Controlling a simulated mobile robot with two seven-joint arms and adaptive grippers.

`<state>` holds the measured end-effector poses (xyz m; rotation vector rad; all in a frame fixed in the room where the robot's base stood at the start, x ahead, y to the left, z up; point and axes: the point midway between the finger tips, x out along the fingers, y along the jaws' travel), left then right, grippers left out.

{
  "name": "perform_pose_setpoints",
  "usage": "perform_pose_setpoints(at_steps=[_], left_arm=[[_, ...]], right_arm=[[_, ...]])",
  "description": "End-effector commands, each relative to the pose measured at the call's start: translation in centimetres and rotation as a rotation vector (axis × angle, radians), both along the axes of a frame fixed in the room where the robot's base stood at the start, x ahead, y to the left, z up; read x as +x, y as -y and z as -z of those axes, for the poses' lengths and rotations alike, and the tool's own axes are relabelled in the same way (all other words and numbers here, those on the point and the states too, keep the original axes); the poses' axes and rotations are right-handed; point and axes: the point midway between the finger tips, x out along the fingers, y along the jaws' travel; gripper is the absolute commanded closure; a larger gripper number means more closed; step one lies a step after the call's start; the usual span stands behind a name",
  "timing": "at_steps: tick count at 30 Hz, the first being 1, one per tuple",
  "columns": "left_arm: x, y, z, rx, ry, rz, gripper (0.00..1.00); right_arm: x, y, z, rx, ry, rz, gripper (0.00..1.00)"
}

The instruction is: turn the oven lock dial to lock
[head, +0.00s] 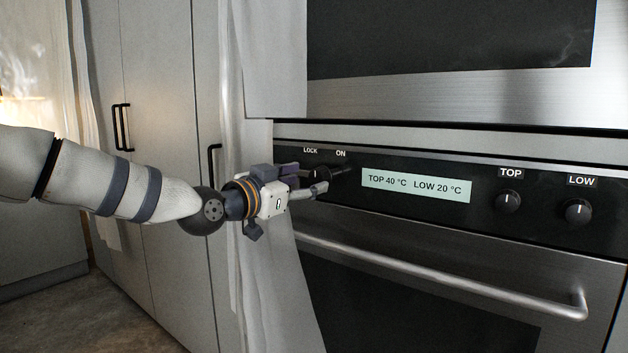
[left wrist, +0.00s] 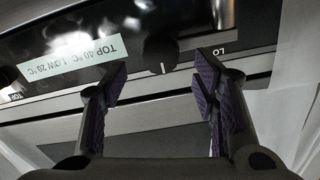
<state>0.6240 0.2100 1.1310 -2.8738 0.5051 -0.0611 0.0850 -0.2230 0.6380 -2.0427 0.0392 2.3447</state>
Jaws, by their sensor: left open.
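The oven lock dial (head: 322,172) is a dark knob on the black control panel, under the white labels LOCK and ON. My left gripper (head: 310,178) is in front of it and partly hides it in the head view. In the left wrist view the round dial (left wrist: 160,50) shows more clearly, with a white pointer line at its lower edge. There the two padded fingers of my left gripper (left wrist: 163,74) are open, one to each side of the dial, with nothing between their tips. I cannot tell whether they touch the dial. My right gripper is not in view.
The oven display (head: 416,185) reads TOP 40 °C and LOW 20 °C. The TOP knob (head: 507,201) and LOW knob (head: 577,211) are to the right. The oven door handle (head: 440,278) runs below the panel. A pale curtain (head: 290,300) hangs close by my left gripper.

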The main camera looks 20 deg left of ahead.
Motion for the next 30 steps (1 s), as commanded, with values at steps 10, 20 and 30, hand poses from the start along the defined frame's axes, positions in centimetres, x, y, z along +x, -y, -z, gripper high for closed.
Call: perform_pose_setpoints(at_steps=[10, 20, 30], left_arm=[[4.2, 1.5, 0.5, -0.001, -0.007, 0.0, 0.46], [4.1, 1.5, 0.2, -0.001, -0.004, 0.0, 0.75], [4.3, 1.6, 0.4, 0.006, -0.003, 0.0, 1.0]], right_arm=[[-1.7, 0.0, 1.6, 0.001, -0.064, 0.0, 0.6], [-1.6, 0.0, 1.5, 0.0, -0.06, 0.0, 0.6], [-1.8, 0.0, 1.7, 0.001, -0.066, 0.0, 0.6]])
